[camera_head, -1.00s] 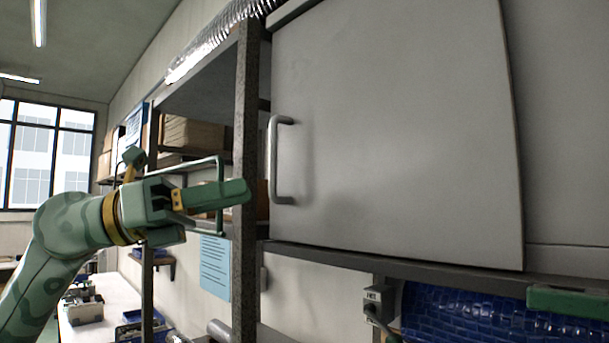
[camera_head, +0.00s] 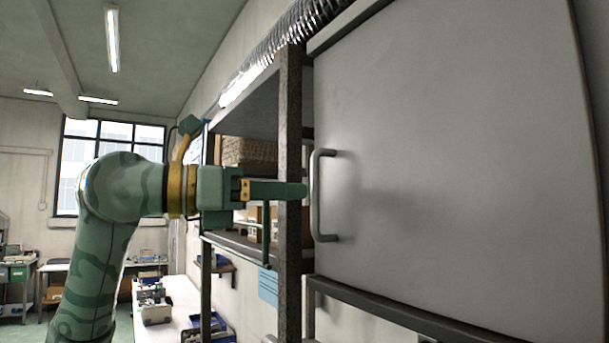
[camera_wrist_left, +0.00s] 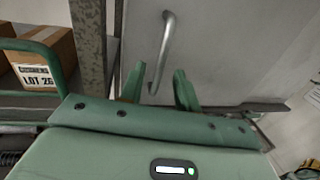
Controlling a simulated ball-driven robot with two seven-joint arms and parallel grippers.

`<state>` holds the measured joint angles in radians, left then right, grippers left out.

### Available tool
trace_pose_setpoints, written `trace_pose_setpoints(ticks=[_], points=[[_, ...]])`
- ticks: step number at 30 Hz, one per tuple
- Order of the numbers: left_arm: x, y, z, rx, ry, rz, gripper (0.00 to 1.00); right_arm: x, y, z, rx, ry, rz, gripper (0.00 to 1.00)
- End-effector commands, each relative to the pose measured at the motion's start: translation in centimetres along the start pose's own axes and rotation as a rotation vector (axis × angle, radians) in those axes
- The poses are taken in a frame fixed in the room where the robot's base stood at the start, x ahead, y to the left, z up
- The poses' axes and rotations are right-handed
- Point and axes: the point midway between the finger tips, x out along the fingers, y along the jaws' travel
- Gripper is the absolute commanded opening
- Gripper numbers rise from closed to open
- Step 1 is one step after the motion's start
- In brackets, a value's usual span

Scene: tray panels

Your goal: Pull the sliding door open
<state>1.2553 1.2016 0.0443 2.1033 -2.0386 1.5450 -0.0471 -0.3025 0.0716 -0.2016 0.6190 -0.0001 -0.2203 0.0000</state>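The sliding door (camera_head: 460,150) is a large flat grey panel filling the right of the head view. Its vertical bar handle (camera_head: 318,195) is at the door's left edge. My left gripper (camera_head: 305,190) points right at the handle's mid-height, its fingertips close beside the bar. In the left wrist view my left gripper (camera_wrist_left: 158,82) has its two green fingers apart, with the lower end of the handle (camera_wrist_left: 164,50) lined up between them. I cannot tell whether the fingers are around the bar, and no grip on it shows. My right gripper is out of view.
A dark upright post (camera_head: 290,200) of the shelf rack stands just left of the handle, behind my gripper. Cardboard boxes (camera_head: 250,155) sit on the shelves. A dark rail (camera_head: 400,312) runs under the door. A long white bench (camera_head: 185,300) is at lower left.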

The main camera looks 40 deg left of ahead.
Motion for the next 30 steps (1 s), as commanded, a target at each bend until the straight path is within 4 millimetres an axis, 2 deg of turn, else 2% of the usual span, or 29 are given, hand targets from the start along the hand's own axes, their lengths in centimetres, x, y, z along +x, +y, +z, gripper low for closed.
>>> trace_pose_setpoints(ticks=[3, 7, 17, 21, 30], points=[[2.0, -0.1, 0.2, 0.000, 0.001, -0.003, 0.32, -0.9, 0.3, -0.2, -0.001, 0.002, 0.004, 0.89], [3.3, 0.0, 0.1, 0.000, 0.000, -0.001, 0.32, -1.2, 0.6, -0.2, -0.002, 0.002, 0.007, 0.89], [3.7, 0.0, -0.1, 0.000, 0.000, 0.000, 0.32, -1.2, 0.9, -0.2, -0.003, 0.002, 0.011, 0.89], [3.7, 0.0, -0.1, 0.000, 0.000, 0.000, 0.00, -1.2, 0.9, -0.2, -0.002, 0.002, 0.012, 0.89], [3.7, -0.1, 0.0, 0.001, 0.000, 0.000, 0.00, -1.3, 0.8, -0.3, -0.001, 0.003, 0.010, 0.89]])
